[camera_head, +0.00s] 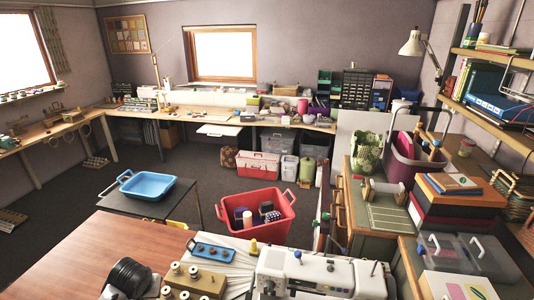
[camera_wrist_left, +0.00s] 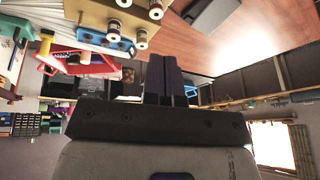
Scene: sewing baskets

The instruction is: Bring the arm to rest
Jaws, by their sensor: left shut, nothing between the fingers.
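My left gripper (camera_wrist_left: 167,57) shows in the left wrist view, where the picture is upside down. Its two dark fingers are together with nothing between them. They point out over the room, with the wooden tabletop (camera_wrist_left: 235,50) and a spool rack (camera_wrist_left: 115,18) near the top of the picture. The fingers appear clear of these things. I cannot make out my left gripper in the head view. My right gripper is in neither view.
The spool rack (camera_head: 196,283) stands beside a dark rounded object (camera_head: 128,279) and a white sewing machine (camera_head: 315,278). The brown tabletop (camera_head: 95,262) is largely clear. Beyond are a red basket (camera_head: 258,229) with items inside and a blue basin (camera_head: 148,186).

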